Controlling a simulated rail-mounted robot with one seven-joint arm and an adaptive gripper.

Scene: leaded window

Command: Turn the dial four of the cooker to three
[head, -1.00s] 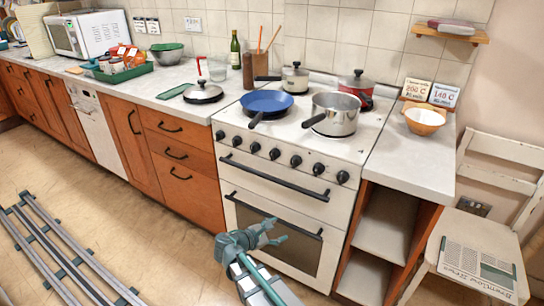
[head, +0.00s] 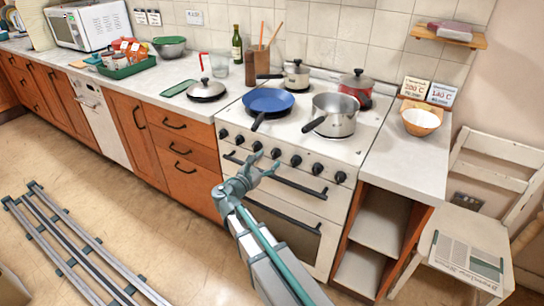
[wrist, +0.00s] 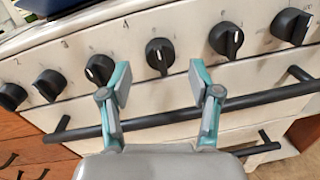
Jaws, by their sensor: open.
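The white cooker (head: 300,130) has a row of black dials along its front panel. Dial four, as I count from the left, is the black knob (wrist: 160,54) in front of my gripper in the wrist view. In the head view it is the dial (head: 276,153) just above the fingertips. A small pale mark shows on the knob; the scale numbers around it are too small to read. My gripper (head: 267,163), teal and grey, also shows in the wrist view (wrist: 160,82). Its fingers are open, empty and spread on either side below dial four, apart from it.
The neighbouring dials (wrist: 99,69) and (wrist: 226,39) stand close on each side. A black oven handle (wrist: 150,122) runs below the dials, behind my fingers. A blue pan (head: 268,101) and a steel saucepan (head: 335,113) are on the hob.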

